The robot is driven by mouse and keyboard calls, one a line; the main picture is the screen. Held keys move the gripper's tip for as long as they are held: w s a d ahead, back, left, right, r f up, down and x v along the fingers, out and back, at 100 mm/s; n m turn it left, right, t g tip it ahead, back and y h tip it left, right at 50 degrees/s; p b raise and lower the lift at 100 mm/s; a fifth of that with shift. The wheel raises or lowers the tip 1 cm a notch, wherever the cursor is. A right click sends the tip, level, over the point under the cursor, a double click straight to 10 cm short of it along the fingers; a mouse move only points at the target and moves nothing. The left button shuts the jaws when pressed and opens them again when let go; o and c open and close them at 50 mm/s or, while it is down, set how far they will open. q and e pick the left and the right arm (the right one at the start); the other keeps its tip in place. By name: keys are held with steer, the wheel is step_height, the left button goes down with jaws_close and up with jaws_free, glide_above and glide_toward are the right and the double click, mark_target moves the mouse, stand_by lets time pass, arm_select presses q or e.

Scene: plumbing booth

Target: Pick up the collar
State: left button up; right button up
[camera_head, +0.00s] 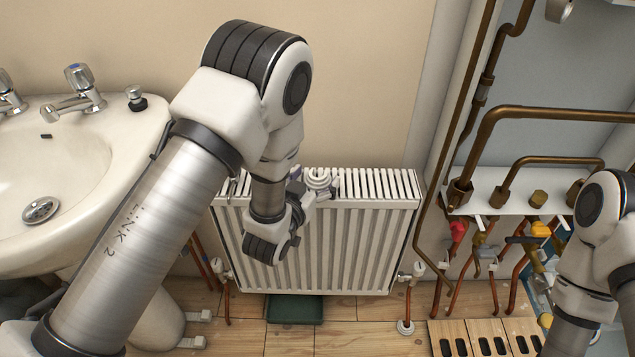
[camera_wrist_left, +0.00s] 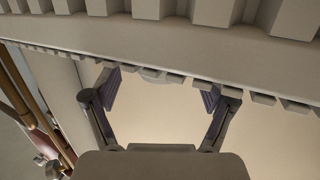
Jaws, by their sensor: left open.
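My right gripper is out of view.
A sink (camera_head: 75,160) with taps stands at the left. Copper pipes (camera_head: 540,115) and colored valves fill the right side, near my right arm. A dark green tray (camera_head: 294,309) lies on the wooden floor below the radiator. The wall above the radiator is clear.

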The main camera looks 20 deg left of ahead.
arm_select(q)
steer(key=shift+w+f, duration=0.1)
steer(key=shift+w, duration=0.1)
steer(key=shift+s, duration=0.1)
steer(key=c, duration=1)
